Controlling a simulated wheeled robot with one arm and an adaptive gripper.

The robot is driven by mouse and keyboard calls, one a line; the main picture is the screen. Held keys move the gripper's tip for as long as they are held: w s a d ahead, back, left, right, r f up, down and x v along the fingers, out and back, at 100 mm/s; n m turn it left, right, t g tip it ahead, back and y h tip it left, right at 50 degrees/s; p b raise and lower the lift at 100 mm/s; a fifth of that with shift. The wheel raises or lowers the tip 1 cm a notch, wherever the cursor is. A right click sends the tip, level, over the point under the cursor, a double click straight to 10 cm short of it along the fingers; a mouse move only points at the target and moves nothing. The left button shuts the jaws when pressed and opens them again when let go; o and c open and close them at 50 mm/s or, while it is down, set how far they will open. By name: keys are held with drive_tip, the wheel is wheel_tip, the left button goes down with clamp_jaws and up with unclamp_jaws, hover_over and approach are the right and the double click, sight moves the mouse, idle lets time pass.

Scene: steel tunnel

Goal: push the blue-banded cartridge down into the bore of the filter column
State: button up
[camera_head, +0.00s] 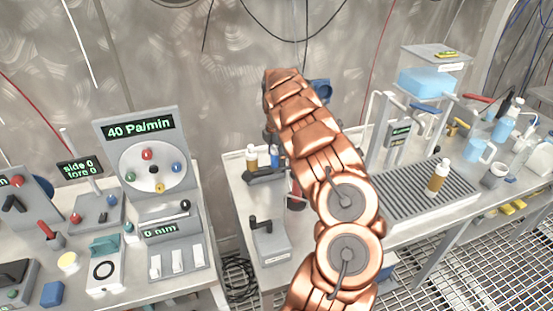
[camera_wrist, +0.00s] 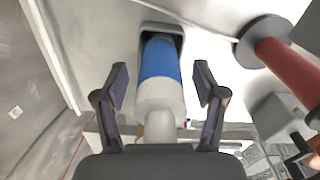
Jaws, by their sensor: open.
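The blue-banded cartridge (camera_wrist: 159,62) shows in the wrist view, with a blue band and a white lower body narrowing to a pale neck. Its far, blue end sits at a dark grey rounded socket or cradle (camera_wrist: 148,29); I cannot tell how deep it is. My gripper (camera_wrist: 162,84) is open, with one finger on each side of the cartridge and a visible gap on both sides. In the head view my copper arm hides the gripper. I cannot make out the filter column and its bore for certain in either view.
A red handle with a grey disc (camera_wrist: 263,39) stands close on the right in the wrist view. In the head view, a ribbed tray (camera_head: 400,200) holds an amber bottle (camera_head: 438,177). A control panel (camera_head: 150,150) stands on the left bench, with a gap between benches.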

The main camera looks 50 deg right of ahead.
clamp_jaws()
idle(0.5)
drive_tip(key=shift+r, duration=0.15)
wheel_tip(320, 180, up, 14)
drive_tip(key=b, duration=0.4)
drive_tip(key=shift+w+r, duration=0.1)
drive_tip(key=shift+r+p, duration=0.35)
drive_tip(key=shift+r, duration=1.45)
drive_tip(key=shift+r, duration=0.1)
